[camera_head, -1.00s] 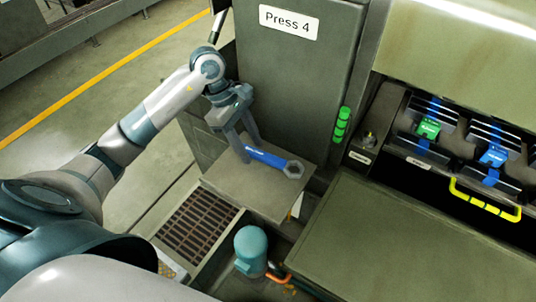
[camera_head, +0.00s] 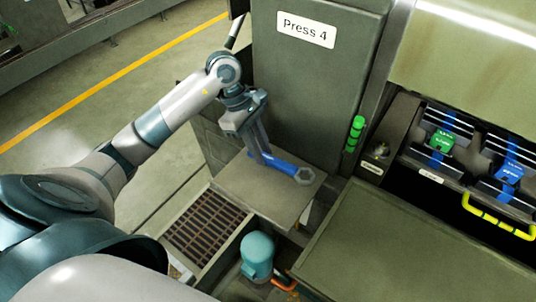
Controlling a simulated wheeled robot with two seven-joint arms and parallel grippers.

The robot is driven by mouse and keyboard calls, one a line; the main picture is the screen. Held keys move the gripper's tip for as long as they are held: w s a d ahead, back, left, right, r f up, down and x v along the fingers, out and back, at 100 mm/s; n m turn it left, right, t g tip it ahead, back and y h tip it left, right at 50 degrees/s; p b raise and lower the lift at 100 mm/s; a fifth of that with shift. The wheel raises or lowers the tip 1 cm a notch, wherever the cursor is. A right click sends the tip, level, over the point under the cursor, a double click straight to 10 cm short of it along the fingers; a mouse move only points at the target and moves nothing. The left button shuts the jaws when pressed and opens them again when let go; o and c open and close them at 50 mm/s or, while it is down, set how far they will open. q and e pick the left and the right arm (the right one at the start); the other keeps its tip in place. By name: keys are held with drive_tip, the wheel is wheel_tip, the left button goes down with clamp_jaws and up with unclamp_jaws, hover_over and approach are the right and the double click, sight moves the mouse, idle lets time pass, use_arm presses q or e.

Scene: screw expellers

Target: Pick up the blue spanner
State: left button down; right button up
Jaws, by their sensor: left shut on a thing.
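The blue spanner (camera_head: 284,164) has a blue handle and a grey ring head at its right end. It is at the small grey shelf (camera_head: 262,199) below the "Press 4" panel; I cannot tell whether it still touches the surface. My left gripper (camera_head: 259,157) points down and is shut on the left part of the blue handle. The fingers hide part of that end. My right gripper is not in view.
The Press 4 cabinet (camera_head: 305,85) rises directly behind the shelf. A floor grating (camera_head: 204,228) and a teal domed unit (camera_head: 257,252) lie in front. A green machine cover (camera_head: 420,245) and a yellow handle (camera_head: 497,219) are at the right.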

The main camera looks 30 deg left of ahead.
use_arm(q)
drive_tip(key=shift+r, duration=0.15)
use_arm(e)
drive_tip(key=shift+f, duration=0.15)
